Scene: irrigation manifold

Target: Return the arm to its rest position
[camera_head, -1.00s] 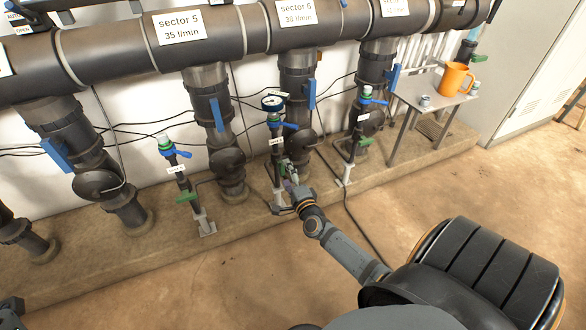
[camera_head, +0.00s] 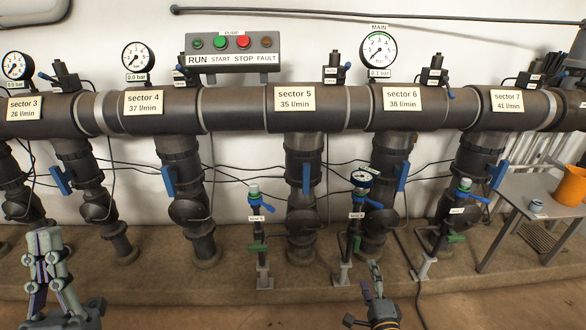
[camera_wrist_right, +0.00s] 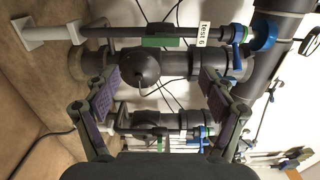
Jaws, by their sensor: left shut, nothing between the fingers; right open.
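My right gripper (camera_head: 374,272) is low in the head view, in front of the floor ledge and just right of the foot of the middle test stand (camera_head: 356,222). In the right wrist view its fingers (camera_wrist_right: 162,95) are spread wide with nothing held. That view shows the stand's "test 6" label (camera_wrist_right: 204,35) and green handle (camera_wrist_right: 162,42) beyond the fingers, apart from them. My left gripper (camera_head: 45,262) is at the lower left of the head view, pointing up, shut and empty. The rest position itself is not marked in view.
The large manifold pipe (camera_head: 230,109) runs across the wall with sector labels and vertical branches. Two other test stands (camera_head: 258,235) (camera_head: 447,222) flank the middle one. A small table (camera_head: 520,200) with an orange jug (camera_head: 572,186) stands right. Floor in front is bare.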

